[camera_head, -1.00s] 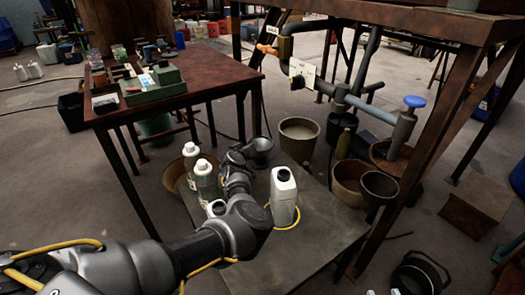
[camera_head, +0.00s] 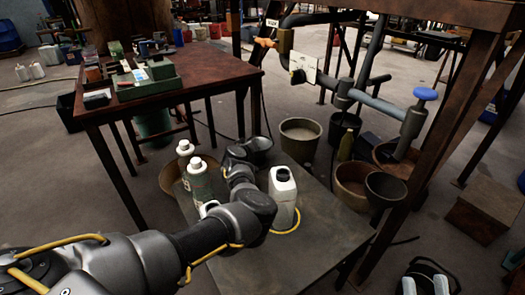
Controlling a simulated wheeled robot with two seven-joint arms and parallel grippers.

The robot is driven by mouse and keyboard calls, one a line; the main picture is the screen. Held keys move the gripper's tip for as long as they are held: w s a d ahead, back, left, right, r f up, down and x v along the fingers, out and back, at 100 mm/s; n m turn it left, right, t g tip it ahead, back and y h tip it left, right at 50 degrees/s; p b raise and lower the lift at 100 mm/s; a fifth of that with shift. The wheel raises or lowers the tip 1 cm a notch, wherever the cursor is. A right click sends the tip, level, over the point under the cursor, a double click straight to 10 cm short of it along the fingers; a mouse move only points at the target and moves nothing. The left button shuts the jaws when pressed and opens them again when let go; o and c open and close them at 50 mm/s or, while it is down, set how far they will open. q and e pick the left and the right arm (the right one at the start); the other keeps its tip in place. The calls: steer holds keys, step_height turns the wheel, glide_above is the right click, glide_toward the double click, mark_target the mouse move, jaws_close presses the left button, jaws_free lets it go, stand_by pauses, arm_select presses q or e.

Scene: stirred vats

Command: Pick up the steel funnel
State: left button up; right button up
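A dark grey, tapered vessel with a round open rim (camera_head: 258,150), which looks like the steel funnel, is at the table's far edge. My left arm reaches over the table from the left. Its far end, with the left gripper (camera_head: 236,156), is close beside the vessel's left side. My own wrist hides the fingers, so I cannot tell whether they touch it. My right gripper (camera_head: 425,284) is at the bottom right edge, low and far from the vessel. Its two pale fingers are apart with nothing visible between them.
Two pale bottles (camera_head: 199,182) stand left of the wrist. Buckets (camera_head: 300,141) and a valve pipe (camera_head: 413,118) lie beyond. The table's front right is clear.

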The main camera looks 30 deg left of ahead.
arm_select(q)
jaws_close()
stand_by(0.4)
